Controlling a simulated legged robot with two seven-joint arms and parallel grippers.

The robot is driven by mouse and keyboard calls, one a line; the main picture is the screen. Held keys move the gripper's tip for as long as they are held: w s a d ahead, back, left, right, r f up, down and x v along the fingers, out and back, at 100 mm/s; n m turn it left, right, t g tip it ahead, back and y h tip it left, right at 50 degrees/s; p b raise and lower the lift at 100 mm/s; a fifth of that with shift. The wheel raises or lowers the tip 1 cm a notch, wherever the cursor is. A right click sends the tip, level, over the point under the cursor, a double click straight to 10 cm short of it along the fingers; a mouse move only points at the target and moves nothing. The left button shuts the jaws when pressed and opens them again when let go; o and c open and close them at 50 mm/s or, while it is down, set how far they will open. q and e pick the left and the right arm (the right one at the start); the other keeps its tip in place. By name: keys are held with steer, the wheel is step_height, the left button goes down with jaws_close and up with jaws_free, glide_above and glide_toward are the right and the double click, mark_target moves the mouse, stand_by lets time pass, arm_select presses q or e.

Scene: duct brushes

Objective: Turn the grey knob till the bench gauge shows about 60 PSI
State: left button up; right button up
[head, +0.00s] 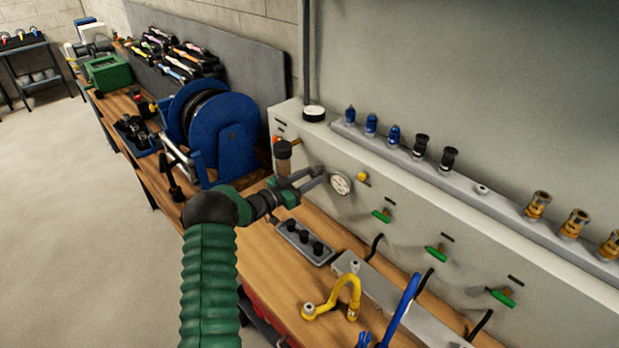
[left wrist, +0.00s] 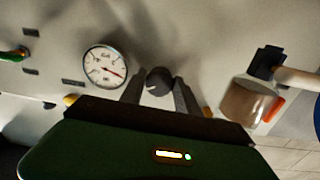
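The dark grey knob (left wrist: 159,81) is on the pale panel, between the two fingertips of my left gripper (left wrist: 158,88) in the left wrist view. A narrow gap shows on each side of the knob, so the fingers look open around it and not pressed on it. In the head view my left gripper (head: 318,176) reaches the panel from the left, and its fingers hide the knob. The round white bench gauge (left wrist: 105,66) is beside the knob; it also shows in the head view (head: 340,184). Its needle points to the lower right in the wrist view; its numbers are too small to read.
A brown-bowled filter (head: 283,155) is on the panel close to my left gripper. A yellow knob (head: 362,176) and green-handled valves (head: 382,215) are to the right. A grey tray (head: 304,243) with black pieces and a yellow hose (head: 347,290) lie on the bench below.

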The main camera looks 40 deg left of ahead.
arm_select(q)
steer(key=shift+s+a+f, duration=0.1)
steer(key=shift+s+a, duration=0.05)
steer(key=shift+a, duration=0.15)
steer(key=shift+c, duration=2.3)
steer(key=shift+d, duration=0.15)
jaws_close()
steer(key=shift+d, duration=0.15)
arm_select(e)
steer(key=shift+d, duration=0.1)
arm_select(q)
steer(key=shift+a, duration=0.2)
arm_select(e)
steer(key=shift+f, duration=0.3)
